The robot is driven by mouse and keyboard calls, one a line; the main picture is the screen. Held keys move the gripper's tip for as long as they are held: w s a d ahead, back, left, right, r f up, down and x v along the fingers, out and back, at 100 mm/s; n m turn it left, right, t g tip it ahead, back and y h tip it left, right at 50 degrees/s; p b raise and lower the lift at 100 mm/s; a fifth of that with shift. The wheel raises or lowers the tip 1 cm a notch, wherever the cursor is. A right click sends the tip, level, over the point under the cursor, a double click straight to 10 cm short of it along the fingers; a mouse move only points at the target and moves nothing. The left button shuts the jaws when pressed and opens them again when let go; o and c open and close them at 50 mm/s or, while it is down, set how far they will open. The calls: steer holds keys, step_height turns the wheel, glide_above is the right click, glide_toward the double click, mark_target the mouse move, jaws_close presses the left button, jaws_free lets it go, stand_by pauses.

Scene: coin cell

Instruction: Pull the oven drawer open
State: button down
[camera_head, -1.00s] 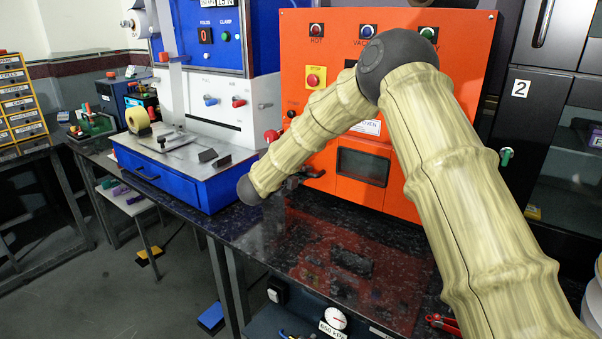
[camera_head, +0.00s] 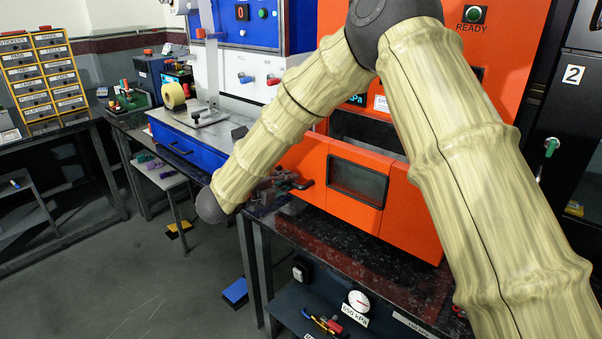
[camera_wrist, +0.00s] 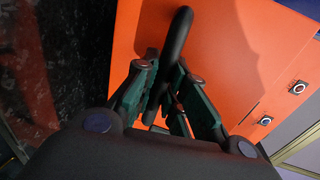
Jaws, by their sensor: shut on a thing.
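The oven drawer (camera_head: 319,172) is the orange front with a small dark window, low on the orange oven (camera_head: 500,70). It stands out from the oven body, with a dark gap above it. Its black handle (camera_head: 301,184) is at the left end of the front. In the wrist view the handle (camera_wrist: 178,40) is a dark bar standing off the orange face. My gripper (camera_wrist: 160,90) has its green fingers closed around the handle. In the head view my gripper (camera_head: 270,190) is partly hidden behind my arm.
A blue machine base (camera_head: 185,148) stands left of the oven on the dark bench. A pressure gauge (camera_head: 358,301) and tools sit on a shelf below the bench. A black cabinet (camera_head: 580,150) is at the right.

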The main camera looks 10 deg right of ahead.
steer(key=shift+f+v, duration=0.2)
steer(key=shift+v, duration=0.95)
steer(key=c, duration=1.5)
jaws_free()
steer(key=shift+o, duration=0.2)
steer(key=v, duration=1.2)
